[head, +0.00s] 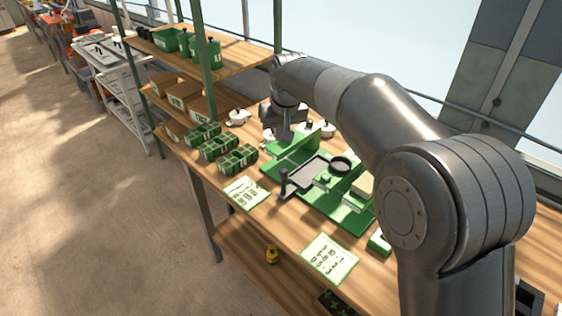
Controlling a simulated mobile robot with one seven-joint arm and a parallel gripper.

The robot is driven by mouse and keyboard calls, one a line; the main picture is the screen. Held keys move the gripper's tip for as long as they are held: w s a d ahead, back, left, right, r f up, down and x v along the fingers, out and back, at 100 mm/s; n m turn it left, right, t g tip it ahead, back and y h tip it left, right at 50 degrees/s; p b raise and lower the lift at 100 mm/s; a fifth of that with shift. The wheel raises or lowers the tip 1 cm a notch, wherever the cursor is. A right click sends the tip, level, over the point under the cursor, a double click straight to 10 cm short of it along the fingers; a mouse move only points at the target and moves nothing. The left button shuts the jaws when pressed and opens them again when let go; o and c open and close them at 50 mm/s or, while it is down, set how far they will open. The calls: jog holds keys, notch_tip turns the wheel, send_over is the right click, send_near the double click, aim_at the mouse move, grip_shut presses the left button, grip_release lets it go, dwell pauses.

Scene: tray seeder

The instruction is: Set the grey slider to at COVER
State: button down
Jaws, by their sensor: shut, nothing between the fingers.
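The green tray seeder (347,212) stands on the wooden bench. A flat grey plate (306,171) lies on it, with a dark upright handle (284,182) at its front left end; I take these as the grey slider, but cannot be sure. No COVER marking can be read at this size, so the slider's setting cannot be told. My gripper (281,136) is above the back left of the seeder, behind an upright green panel (293,146), apart from the grey plate and handle. It is shut and empty; its fingertips are small and partly hard to make out.
Green cell trays (236,160) stand left of the seeder. Printed cards (329,258) lie at the bench's front edge. White round items (238,117) sit behind. Shelves with green bins (205,52) and cardboard boxes (187,98) rise at the back left. My arm hides the bench's right side.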

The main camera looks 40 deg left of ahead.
jog(key=shift+f, duration=0.15)
notch_tip(320, 180, down, 9)
jog(key=shift+s+d+f, duration=0.15)
jog(key=shift+d, duration=0.2)
dwell(0.5)
dwell(0.3)
jog(key=d, duration=2)
jog(key=shift+d, duration=0.35)
jog(key=shift+f, duration=0.1)
